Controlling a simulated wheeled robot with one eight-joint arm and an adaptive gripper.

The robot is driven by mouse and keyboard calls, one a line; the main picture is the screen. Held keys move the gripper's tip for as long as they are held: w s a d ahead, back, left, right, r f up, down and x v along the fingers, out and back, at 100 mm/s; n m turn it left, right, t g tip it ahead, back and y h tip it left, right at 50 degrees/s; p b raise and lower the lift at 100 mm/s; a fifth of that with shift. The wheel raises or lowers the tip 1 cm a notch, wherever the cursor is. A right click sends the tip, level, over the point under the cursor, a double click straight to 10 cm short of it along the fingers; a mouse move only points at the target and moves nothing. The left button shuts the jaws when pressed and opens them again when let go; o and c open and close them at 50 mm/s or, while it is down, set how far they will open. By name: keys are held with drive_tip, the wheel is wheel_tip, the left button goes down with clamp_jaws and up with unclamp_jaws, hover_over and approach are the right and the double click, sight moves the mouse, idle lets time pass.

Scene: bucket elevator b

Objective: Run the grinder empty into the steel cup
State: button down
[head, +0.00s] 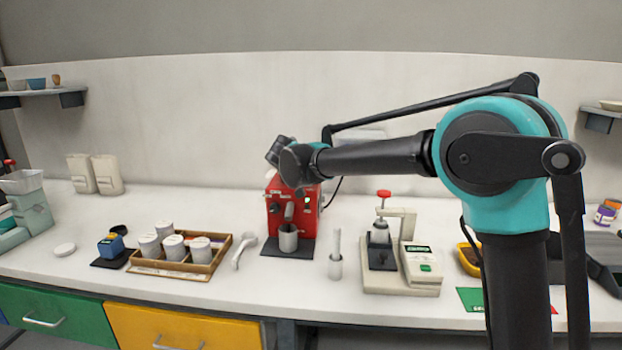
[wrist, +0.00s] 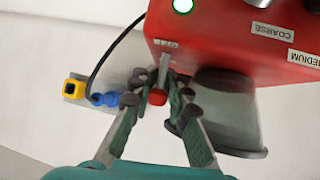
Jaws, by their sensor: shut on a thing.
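The red grinder (head: 272,205) stands at the back middle of the counter, its top partly hidden behind my wrist. The steel cup (head: 288,239) stands upright under its spout; its inside cannot be made out. In the wrist view, turned nearly upside down, the grinder body (wrist: 220,50) shows a lit green lamp (wrist: 182,5) and COARSE and MEDIUM labels. My gripper (wrist: 167,88) is shut on a small metal switch lever (wrist: 164,68) with a red tip (wrist: 157,97). A smoky see-through hopper (wrist: 228,110) is close beside the fingers. In the head view the fingertips are hidden.
A wooden tray (head: 143,265) with white canisters is left of the grinder. A white spoon-like tool (head: 244,249), a small upright holder (head: 335,267) and a scale (head: 424,267) stand nearby.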

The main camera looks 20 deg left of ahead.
drive_tip(key=c, duration=1.7)
unclamp_jaws()
